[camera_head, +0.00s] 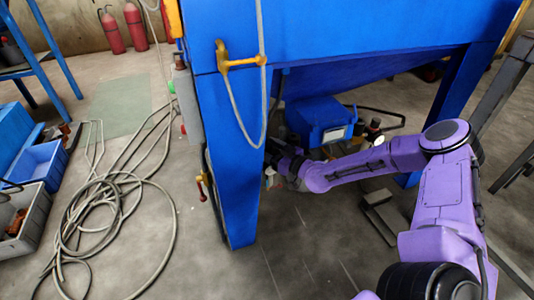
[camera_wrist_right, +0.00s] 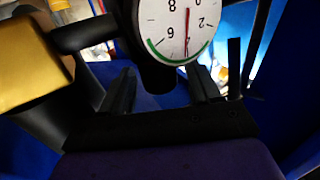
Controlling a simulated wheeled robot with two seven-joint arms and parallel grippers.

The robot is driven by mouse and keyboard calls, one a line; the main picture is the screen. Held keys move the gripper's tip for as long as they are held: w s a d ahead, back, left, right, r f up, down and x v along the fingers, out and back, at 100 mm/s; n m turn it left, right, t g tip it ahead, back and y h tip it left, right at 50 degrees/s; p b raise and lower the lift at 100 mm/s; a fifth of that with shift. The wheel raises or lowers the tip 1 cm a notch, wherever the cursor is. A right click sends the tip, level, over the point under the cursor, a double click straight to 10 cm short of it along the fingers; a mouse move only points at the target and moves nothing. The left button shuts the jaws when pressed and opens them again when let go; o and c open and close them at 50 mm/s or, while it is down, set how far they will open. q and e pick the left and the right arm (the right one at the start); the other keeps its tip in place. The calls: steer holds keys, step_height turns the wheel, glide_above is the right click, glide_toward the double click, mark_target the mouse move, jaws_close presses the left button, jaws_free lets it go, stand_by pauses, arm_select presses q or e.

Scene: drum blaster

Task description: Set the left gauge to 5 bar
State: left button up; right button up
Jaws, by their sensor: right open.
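A round white gauge (camera_wrist_right: 172,28) with black numbers, a green arc and a thin red needle is at the top of the right wrist view. Its numbers appear upside down and its top is cut off. The needle runs nearly vertically down the dial; I cannot tell the exact reading. A black cylindrical part (camera_wrist_right: 158,72) sits just below the dial. My right gripper (camera_wrist_right: 162,82) is open, with one finger on each side of this part; contact is unclear. In the head view my right gripper (camera_head: 277,172) is partly hidden beside the blue leg. My left gripper is not in view.
The blue machine's leg (camera_head: 228,165) stands close left of my right gripper. A blue box (camera_head: 318,118) is beneath the machine. A yellow part (camera_wrist_right: 32,60) and a black pipe (camera_wrist_right: 82,35) lie left in the wrist view. A coiled hose (camera_head: 105,215) lies on the floor.

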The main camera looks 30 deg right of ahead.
steer(key=shift+w+a, duration=0.1)
steer(key=shift+w, duration=0.4)
steer(key=c, duration=0.9)
steer(key=shift+a+r+h, duration=0.1)
steer(key=shift+r+h, duration=0.1)
steer(key=shift+h, duration=0.1)
steer(key=m+h+p, duration=0.1)
steer(key=m+h, duration=0.1)
steer(key=shift+a+t+h, duration=0.1)
steer(key=shift+t+h, duration=0.2)
steer(key=shift+h, duration=0.1)
steer(key=m+h+p, duration=0.1)
steer(key=m+h, duration=0.1)
steer(key=h, duration=0.1)
steer(key=shift+d+f+m+h, duration=0.1)
steer(key=shift+d+m+h, duration=0.1)
steer(key=shift+m+h, duration=0.55)
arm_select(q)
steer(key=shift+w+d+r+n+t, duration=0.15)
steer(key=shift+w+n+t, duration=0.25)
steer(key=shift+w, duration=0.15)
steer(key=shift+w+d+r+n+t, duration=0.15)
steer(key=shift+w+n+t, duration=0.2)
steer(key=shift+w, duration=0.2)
